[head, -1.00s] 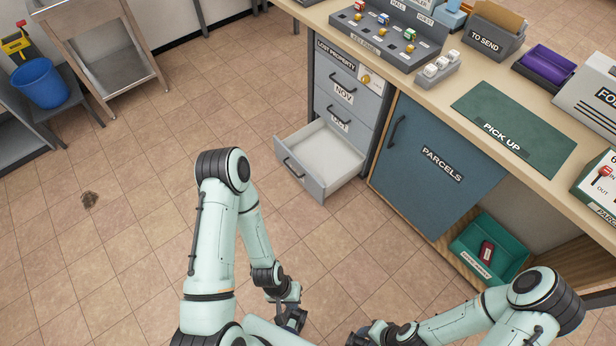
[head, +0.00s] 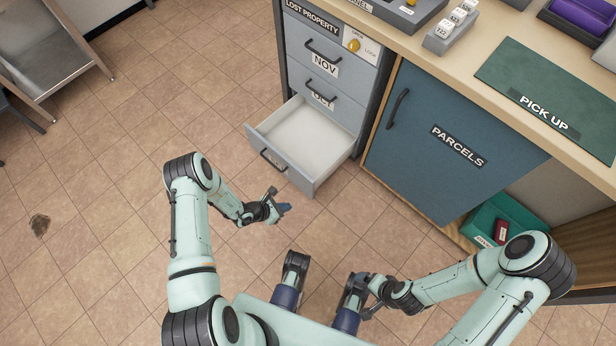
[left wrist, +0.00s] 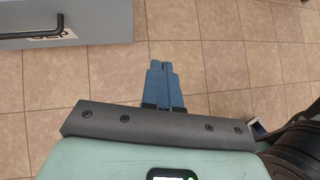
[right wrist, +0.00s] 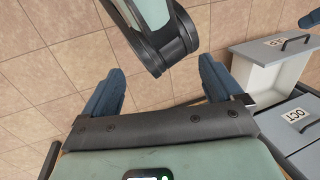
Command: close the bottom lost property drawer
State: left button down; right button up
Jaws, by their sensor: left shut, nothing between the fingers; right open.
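The bottom lost property drawer (head: 312,142) is pulled out of the grey cabinet (head: 345,72), and its white inside looks empty. Its front with a dark handle faces lower left. My left gripper (head: 286,208) is shut and empty, just in front of the drawer and apart from it. In the left wrist view its blue fingers (left wrist: 165,75) are together, and part of the drawer front (left wrist: 95,25) shows at upper left. My right gripper (right wrist: 160,80) is open and empty, low and away from the drawer. The open drawer (right wrist: 265,65) also shows in the right wrist view.
Above are the shut NOV drawer (head: 325,62) and the OCT drawer. The blue PARCELS door (head: 440,150) is right of the cabinet, with a green bin (head: 480,225) below. The tiled floor left of the drawer is clear apart from a dark stain (head: 40,225).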

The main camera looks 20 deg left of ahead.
pick_arm(q)
jog(key=w+a+f+n+t+y+b, duration=0.1)
jog(key=w+a+f+n+t+y, duration=0.1)
jog(key=w+a, duration=0.25)
jog(key=b, duration=0.5)
send_near(305, 179)
jog(key=shift+n, duration=0.3)
jog(key=x, duration=0.5)
jog(key=shift+s+f, duration=0.1)
jog(key=shift+f, duration=0.2)
jog(key=shift+w+d+r, duration=0.1)
jog(key=shift+w+d, duration=0.05)
jog(key=shift+w, duration=0.25)
pick_arm(e)
jog(key=w+d+f, duration=0.2)
jog(key=w+f, duration=0.1)
jog(key=f, duration=0.1)
jog(key=w+d+f+t+h, duration=0.1)
jog(key=w+d+f, duration=0.1)
jog(key=w+f, duration=0.1)
jog(key=shift+d+f+m+t, duration=0.3)
jog(key=shift+f+m, duration=0.1)
jog(key=shift+f, duration=0.4)
